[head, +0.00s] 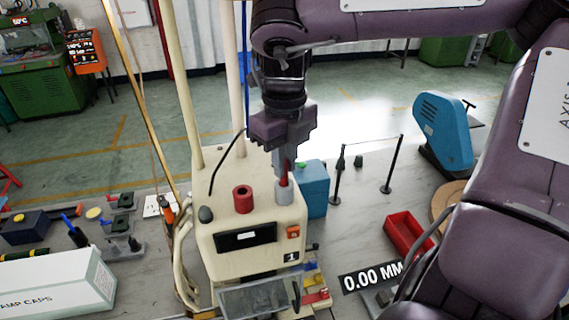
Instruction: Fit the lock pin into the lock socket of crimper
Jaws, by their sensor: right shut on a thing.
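The crimper (228,243) is a cream box marked "1", with a dark display on its front. A pale grey cylindrical socket (284,194) stands at the right of its top and looks like the lock socket. A red ring-shaped collar (243,203) stands left of it. My right gripper (285,166) points down over the grey socket, shut on a slim red pin (284,180), the lock pin. The pin's lower end is at the socket's mouth; I cannot tell how deep it sits. The gripper fingers hide its upper part. My left gripper is not in view.
A blue box (316,193) stands close right of the crimper. Cream posts rise behind it. A red tray (406,235), a blue machine (444,130) and black barrier posts (387,170) are further right. A white carton (57,281) and small tools lie left.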

